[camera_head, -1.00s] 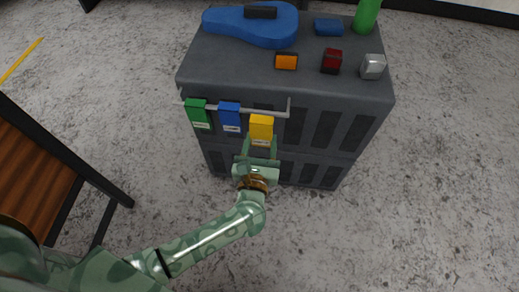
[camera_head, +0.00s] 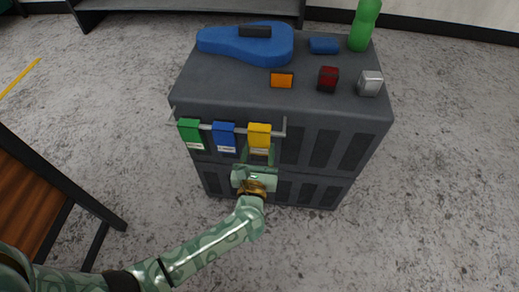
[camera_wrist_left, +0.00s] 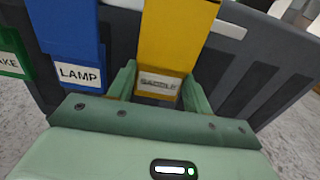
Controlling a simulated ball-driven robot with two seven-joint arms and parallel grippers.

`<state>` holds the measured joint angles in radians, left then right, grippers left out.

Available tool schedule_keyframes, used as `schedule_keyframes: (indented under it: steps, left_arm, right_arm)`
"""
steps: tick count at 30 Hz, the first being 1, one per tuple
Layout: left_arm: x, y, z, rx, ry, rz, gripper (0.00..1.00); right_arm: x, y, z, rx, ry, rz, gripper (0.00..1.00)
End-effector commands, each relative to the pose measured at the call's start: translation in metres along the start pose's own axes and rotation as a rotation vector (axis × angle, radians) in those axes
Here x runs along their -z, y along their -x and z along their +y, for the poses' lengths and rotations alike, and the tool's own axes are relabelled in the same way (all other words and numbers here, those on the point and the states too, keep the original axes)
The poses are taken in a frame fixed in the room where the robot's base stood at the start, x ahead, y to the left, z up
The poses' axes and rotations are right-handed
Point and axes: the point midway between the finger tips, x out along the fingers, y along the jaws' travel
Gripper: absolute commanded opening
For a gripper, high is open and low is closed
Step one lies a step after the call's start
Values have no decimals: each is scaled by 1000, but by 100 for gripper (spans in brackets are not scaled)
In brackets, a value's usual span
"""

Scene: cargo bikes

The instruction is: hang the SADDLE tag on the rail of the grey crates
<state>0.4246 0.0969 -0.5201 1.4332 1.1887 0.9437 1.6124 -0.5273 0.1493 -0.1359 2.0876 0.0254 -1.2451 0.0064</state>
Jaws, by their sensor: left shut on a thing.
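The yellow SADDLE tag (camera_head: 259,136) is at the right part of the rail (camera_head: 226,126) on the front of the grey crates (camera_head: 330,125). It hangs upright beside the blue tag, its top at rail height; I cannot tell whether its hook bears on the rail. My left gripper (camera_head: 257,158) is shut on the lower end of the SADDLE tag. In the left wrist view the fingers flank the tag's label (camera_wrist_left: 158,84), which is partly shaded. My right gripper is not in view.
A green tag (camera_head: 190,133) and a blue LAMP tag (camera_head: 224,136) hang left of it. A wooden-topped bench (camera_head: 30,190) stands at left.

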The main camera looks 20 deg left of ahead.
Motion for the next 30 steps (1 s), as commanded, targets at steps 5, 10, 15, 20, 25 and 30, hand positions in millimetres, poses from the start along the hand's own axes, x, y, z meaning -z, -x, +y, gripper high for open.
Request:
schedule_keyframes:
  steps: [5, 10, 15, 20, 25, 30]
  left_arm:
    - [2, 0, 0, 0, 0, -1, 30]
    - [2, 0, 0, 0, 0, -1, 30]
    - [2, 0, 0, 0, 0, -1, 64]
    - [2, 0, 0, 0, 0, -1, 75]
    - [2, 1, 0, 0, 0, 0, 75]
    - [0, 18, 0, 0, -1, -1, 75]
  right_arm:
    - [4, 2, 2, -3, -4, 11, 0]
    - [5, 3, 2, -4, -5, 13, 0]
    - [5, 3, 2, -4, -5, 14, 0]
    - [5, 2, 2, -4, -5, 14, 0]
    - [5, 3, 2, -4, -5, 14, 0]
    - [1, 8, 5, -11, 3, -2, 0]
